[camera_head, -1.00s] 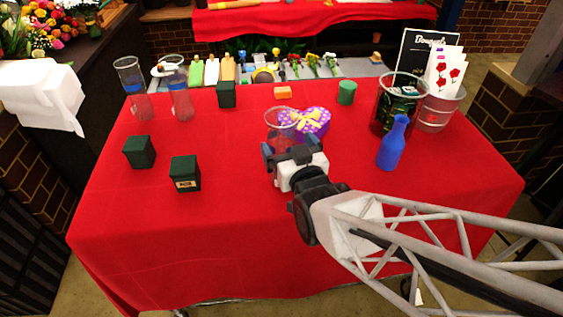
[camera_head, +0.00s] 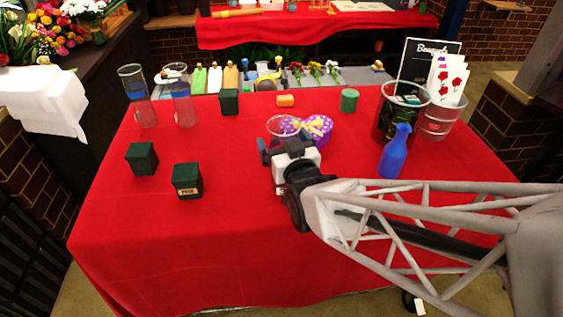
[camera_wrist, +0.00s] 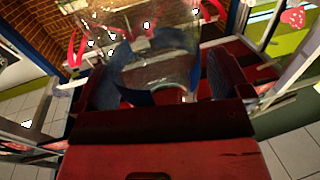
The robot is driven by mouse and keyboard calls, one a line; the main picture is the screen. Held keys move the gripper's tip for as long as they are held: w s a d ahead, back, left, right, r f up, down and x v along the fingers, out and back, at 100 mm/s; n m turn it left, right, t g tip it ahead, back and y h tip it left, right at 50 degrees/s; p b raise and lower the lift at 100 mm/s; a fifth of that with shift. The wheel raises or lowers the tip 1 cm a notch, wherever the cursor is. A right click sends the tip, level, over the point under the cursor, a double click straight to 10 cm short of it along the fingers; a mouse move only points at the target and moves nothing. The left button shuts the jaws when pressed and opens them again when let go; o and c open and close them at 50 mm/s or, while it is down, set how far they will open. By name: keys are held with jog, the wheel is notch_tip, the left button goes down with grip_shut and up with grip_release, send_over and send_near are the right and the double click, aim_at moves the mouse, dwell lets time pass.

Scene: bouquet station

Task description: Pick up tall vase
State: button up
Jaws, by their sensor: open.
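A clear glass vase (camera_head: 283,126) stands near the middle of the red table, its rim showing just beyond my gripper (camera_head: 288,147). My gripper hides its lower part. In the wrist view the clear glass vase (camera_wrist: 158,66) shows between the two dark fingers of my gripper (camera_wrist: 162,82), which are apart. I cannot tell whether either finger touches the glass. Two other tall clear vases stand at the back left, a left one (camera_head: 143,112) and a right one (camera_head: 183,108), each with a blue band. I cannot tell which vase is the tall one meant.
A purple heart box (camera_head: 318,127) with a yellow bow sits close behind the middle vase. A blue bottle (camera_head: 394,155) and a glass container (camera_head: 385,119) stand to the right. Dark green boxes (camera_head: 187,181) are at left. The front of the red table (camera_head: 190,245) is clear.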

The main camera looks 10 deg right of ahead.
jog(key=shift+c, duration=0.2)
jog(key=c, duration=1.7)
jog(key=shift+r, duration=0.2)
notch_tip(320, 180, up, 28)
jog(key=shift+f, duration=0.15)
